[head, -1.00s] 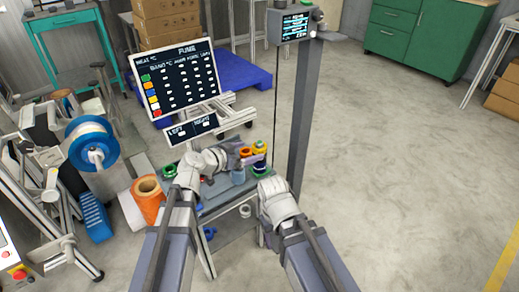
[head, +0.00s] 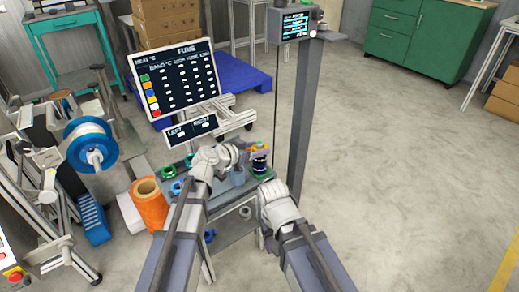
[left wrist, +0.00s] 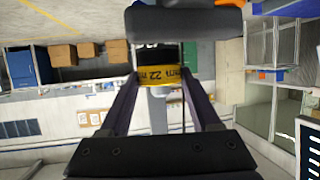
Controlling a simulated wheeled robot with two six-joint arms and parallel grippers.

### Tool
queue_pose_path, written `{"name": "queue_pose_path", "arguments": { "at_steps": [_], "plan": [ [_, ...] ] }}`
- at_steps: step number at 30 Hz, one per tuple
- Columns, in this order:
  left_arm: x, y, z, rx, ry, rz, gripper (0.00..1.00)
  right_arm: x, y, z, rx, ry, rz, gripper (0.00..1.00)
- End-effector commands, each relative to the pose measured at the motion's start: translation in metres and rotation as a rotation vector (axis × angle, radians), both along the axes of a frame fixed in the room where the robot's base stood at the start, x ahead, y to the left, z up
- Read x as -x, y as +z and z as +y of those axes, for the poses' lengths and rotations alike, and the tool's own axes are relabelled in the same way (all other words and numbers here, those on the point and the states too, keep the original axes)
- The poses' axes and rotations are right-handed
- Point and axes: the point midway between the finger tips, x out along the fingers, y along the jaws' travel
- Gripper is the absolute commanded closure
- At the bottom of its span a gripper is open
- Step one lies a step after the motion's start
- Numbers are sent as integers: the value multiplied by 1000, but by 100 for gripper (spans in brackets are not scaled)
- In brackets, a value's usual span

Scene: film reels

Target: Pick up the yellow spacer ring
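The yellow spacer ring (left wrist: 161,77) has dark print on it and sits between the two fingertips of my left gripper (left wrist: 160,84) in the left wrist view. The fingers meet its two sides, with no clear gap. In the head view my left gripper (head: 250,150) is at the top of a small stack with a dark part (head: 260,165) and a green base (head: 260,174). The ring is small and partly covered there. My right arm's wrist (head: 280,205) is beside the table; its fingers are hidden.
A blue-grey cup (head: 238,177) stands left of the stack. Green and blue rings (head: 168,172) lie on the table's left part. An orange spool (head: 150,203) stands left of the table. A sign board (head: 178,83) and a grey post (head: 299,120) rise behind. Floor to the right is clear.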

Motion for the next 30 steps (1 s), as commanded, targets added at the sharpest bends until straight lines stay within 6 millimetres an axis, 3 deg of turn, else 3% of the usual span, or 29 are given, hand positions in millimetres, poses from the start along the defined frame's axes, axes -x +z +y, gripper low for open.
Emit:
{"name": "queue_pose_path", "arguments": {
  "at_steps": [2, 14, 23, 30],
  "plan": [
    [0, 0, 0, 0, 0, 0, 48, 0, 0, 0, 0, 0, 0, 30],
    [0, 0, 0, 0, 0, 0, 94, 0, 0, 0, 0, 0, 0, 30],
    [0, 2, 0, 0, 0, 0, 94, 0, 2, 0, 0, 0, 0, 30],
    [0, 19, 0, 0, 0, 0, 94, 0, 19, 0, 0, -2, 1, 30]
  ]
}}
